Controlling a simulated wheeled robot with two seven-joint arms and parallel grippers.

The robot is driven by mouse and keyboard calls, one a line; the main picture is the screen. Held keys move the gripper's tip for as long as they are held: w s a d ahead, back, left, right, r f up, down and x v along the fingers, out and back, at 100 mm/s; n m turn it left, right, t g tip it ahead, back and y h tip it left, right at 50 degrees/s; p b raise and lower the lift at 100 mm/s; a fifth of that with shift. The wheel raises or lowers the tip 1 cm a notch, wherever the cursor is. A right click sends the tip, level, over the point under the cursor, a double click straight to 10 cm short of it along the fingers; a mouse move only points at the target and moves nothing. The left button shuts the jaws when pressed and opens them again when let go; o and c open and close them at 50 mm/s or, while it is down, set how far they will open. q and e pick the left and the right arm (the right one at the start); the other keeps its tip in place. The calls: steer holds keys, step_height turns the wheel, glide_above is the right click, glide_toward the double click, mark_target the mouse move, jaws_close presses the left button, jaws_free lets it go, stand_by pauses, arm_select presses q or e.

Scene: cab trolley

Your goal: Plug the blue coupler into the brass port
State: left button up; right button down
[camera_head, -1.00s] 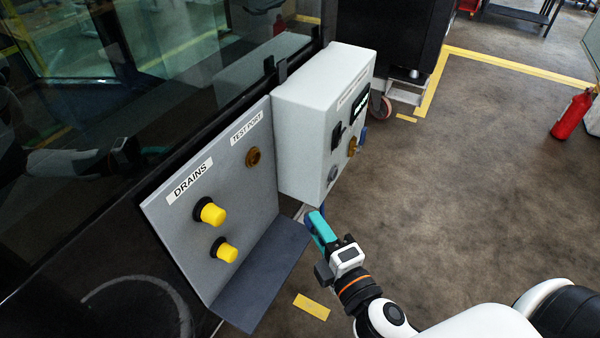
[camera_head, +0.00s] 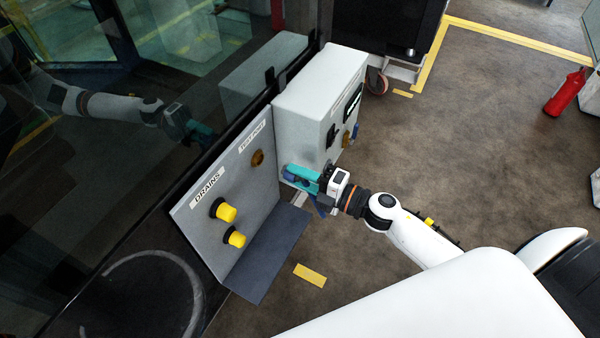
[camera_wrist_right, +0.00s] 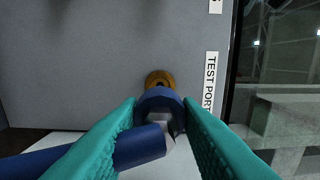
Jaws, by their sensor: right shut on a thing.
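The brass port (camera_head: 257,158) sits on the grey panel next to the TEST PORT label. My right gripper (camera_head: 292,174) is in front of the panel, near the white box. Its teal fingers are shut on the blue coupler (camera_wrist_right: 158,98), whose blue hose (camera_wrist_right: 70,160) runs off to the lower left. In the right wrist view the brass port (camera_wrist_right: 160,77) shows just beyond the coupler's front end, which hides its lower part. In the head view the coupler and port look apart; the wrist view does not show the gap clearly. My left gripper is not in view.
The white box (camera_head: 318,90) stands right beside the panel, close to my right gripper. Two yellow caps (camera_head: 226,212) (camera_head: 236,238) sit lower on the panel (camera_head: 205,255), above a dark shelf (camera_head: 265,255). Open floor lies to the right.

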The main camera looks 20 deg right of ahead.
mark_target(283, 169)
steer(key=shift+a, duration=0.1)
steer(key=shift+x, duration=1.4)
steer(key=shift+p+x, duration=0.35)
steer(key=shift+x, duration=1.05)
steer(key=shift+w+a, duration=0.3)
steer(key=shift+w, duration=0.2)
stand_by(0.4)
steer(key=c, duration=1)
jaws_free()
steer(key=shift+o, duration=0.2)
